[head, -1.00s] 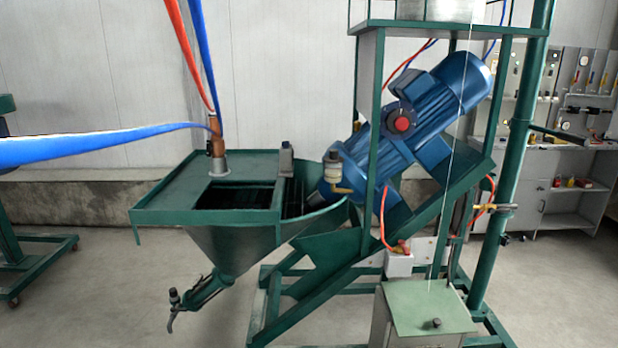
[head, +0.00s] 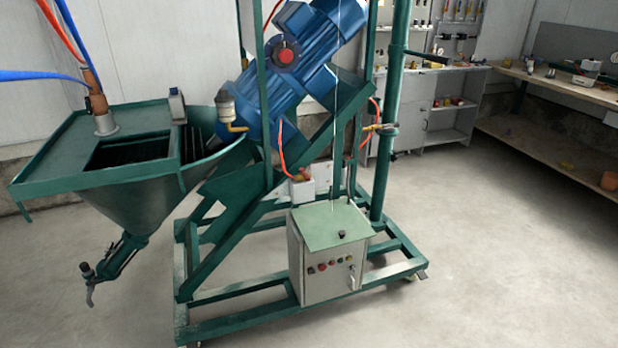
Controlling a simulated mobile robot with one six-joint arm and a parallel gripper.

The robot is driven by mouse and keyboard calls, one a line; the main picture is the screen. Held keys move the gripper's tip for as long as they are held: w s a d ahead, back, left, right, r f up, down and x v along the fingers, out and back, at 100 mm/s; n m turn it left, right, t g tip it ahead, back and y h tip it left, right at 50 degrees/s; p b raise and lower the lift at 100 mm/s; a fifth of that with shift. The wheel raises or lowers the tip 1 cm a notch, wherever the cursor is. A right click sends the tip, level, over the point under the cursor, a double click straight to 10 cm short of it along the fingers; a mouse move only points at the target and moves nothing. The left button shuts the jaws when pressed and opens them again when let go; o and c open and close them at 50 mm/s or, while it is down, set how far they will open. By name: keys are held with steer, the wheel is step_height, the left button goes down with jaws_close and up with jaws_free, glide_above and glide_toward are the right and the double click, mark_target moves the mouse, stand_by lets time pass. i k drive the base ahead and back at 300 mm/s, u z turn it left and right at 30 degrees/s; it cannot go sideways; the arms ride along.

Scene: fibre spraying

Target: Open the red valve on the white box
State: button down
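A small white box (head: 301,190) sits low on the green machine frame, below the blue motor and just behind the grey-white control cabinet. A small reddish fitting (head: 303,174) is on top of the box, where an orange hose (head: 285,148) comes down to it. It is too small to tell its handle's position. My gripper is not in view.
The control cabinet (head: 328,272) with a green lid stands on the green base frame (head: 235,306). A hopper (head: 140,198) with a spout is at left. A brass-coloured valve (head: 378,128) is on the green post. Workbenches (head: 560,90) line the back right. Floor at right is clear.

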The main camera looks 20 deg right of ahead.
mark_target(303, 170)
steer(key=k, duration=0.5)
steer(key=u, duration=0.1)
steer(key=i, duration=1.3)
steer(key=z, duration=1.6)
steer(key=k, duration=0.1)
steer(key=u, duration=2.9)
